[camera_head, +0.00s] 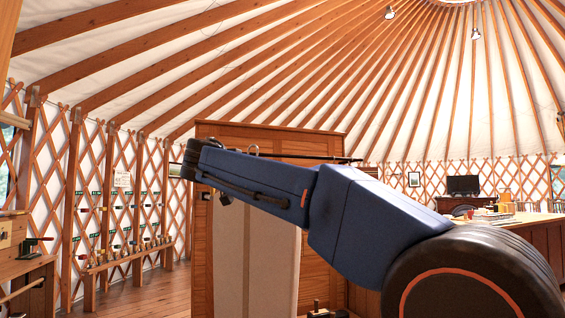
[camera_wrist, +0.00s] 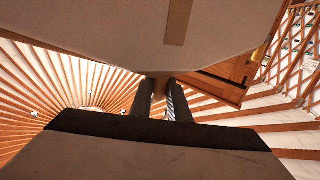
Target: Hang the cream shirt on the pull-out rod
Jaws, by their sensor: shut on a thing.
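The cream shirt (camera_head: 270,260) hangs upright behind my blue arm in the head view, in front of the wooden wardrobe (camera_head: 325,270). In the wrist view the shirt (camera_wrist: 90,25) fills the top, with a tan strip (camera_wrist: 178,22) down it. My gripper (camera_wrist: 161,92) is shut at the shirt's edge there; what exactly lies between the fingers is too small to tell. A thin dark rod (camera_head: 310,157) runs across the wardrobe's upper front, with a hook-like loop (camera_head: 253,150) at its left end. I cannot tell whether the loop rests on the rod. My arm hides the shirt's top.
A wooden bench (camera_head: 125,257) with small items stands along the lattice wall at left. A worktable with a vise (camera_head: 35,245) is at the near left. A counter (camera_head: 510,222) is at right. Open floor (camera_head: 165,290) lies left of the wardrobe.

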